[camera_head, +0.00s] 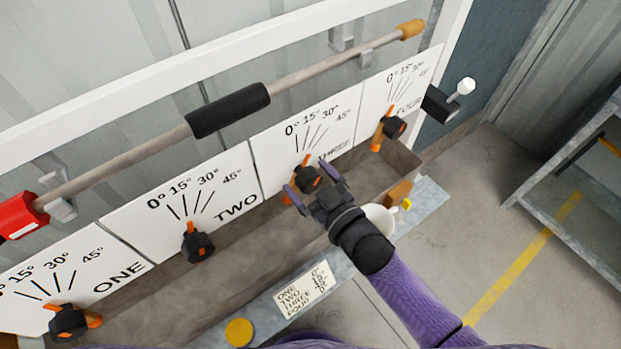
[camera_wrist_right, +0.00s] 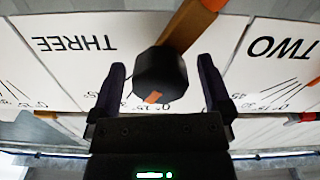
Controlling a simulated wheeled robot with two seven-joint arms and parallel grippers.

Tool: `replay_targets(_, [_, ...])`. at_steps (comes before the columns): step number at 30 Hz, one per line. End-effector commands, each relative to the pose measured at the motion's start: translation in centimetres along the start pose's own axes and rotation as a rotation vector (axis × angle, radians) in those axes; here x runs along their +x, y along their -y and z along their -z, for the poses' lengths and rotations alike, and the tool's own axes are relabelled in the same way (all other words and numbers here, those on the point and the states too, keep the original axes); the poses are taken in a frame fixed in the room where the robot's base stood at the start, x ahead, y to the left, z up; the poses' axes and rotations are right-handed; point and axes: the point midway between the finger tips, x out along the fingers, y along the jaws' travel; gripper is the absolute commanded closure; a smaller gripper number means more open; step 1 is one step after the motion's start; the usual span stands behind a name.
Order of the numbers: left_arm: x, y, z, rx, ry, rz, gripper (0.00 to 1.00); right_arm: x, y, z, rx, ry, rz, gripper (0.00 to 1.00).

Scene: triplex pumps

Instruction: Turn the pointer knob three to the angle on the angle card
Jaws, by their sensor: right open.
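Pointer knob three (camera_head: 307,180) is a dark knob with an orange pointer, below the white dial plate marked THREE (camera_head: 335,126). The pointer leans up toward the low-angle end of the scale. My right gripper (camera_head: 311,184) is open, with one finger on each side of the knob. In the right wrist view the knob (camera_wrist_right: 160,76) sits between the spread fingers (camera_wrist_right: 162,88), with gaps beside it; an orange mark shows on its face. The angle card (camera_head: 304,289) lies on the ledge with rows ONE to FOUR; its numbers are too small to read surely. My left gripper is not in view.
Knob one (camera_head: 67,322), knob two (camera_head: 197,245) and knob four (camera_head: 394,127) stand along the same panel. A long bar with a black sleeve (camera_head: 228,110) runs above the plates. A white cup (camera_head: 379,217) stands near my right wrist. A yellow disc (camera_head: 239,332) lies on the ledge.

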Motion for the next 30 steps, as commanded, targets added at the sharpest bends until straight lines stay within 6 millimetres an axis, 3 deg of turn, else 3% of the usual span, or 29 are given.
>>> replay_targets(1, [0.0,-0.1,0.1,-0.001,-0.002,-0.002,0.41,0.0,0.0,0.0,0.0,0.0,0.0,0.0])
replay_targets(2, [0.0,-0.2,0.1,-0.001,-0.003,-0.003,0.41,0.0,0.0,0.0,0.0,0.0,0.0,0.06])
replay_targets(15, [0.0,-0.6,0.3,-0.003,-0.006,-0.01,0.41,-0.1,0.0,0.0,0.0,0.001,0.0,1.0])
replay_targets(22, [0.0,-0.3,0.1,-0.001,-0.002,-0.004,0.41,-0.1,0.0,0.0,0.003,0.001,0.0,1.0])
replay_targets(30, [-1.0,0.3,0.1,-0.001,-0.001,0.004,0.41,-0.1,0.0,0.0,0.266,0.002,0.0,1.0])
